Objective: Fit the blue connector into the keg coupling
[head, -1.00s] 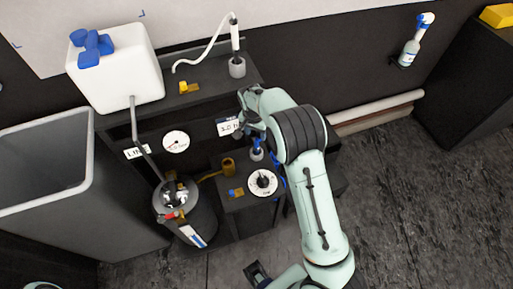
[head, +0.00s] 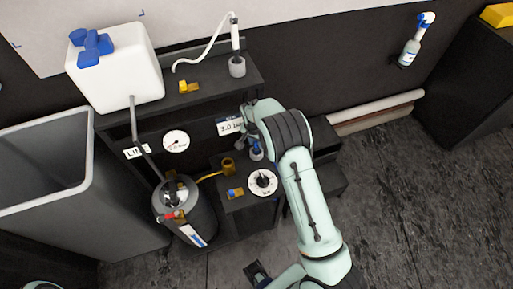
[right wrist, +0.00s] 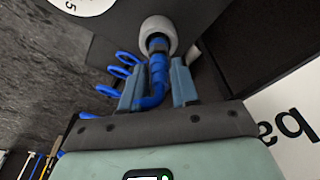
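The blue connector (right wrist: 158,76) stands with its end at a round grey holder (right wrist: 158,32) in the right wrist view. In the head view the connector (head: 256,151) shows as a small blue piece beside my right wrist. My right gripper (right wrist: 158,84) has its two blue fingers on either side of the connector, and narrow gaps seem to show, so it looks open. A blue hose bends away from the connector between the fingers. A brass fitting (head: 229,164), which may be the keg coupling, stands left of the connector with a yellow hose towards the keg (head: 187,209).
A round dial (head: 263,182) and a small blue and brass part (head: 236,193) are on the low dark stand. A white jug (head: 115,68) stands on the shelf above. A grey bin (head: 92,190) is at the left. The floor at right is clear.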

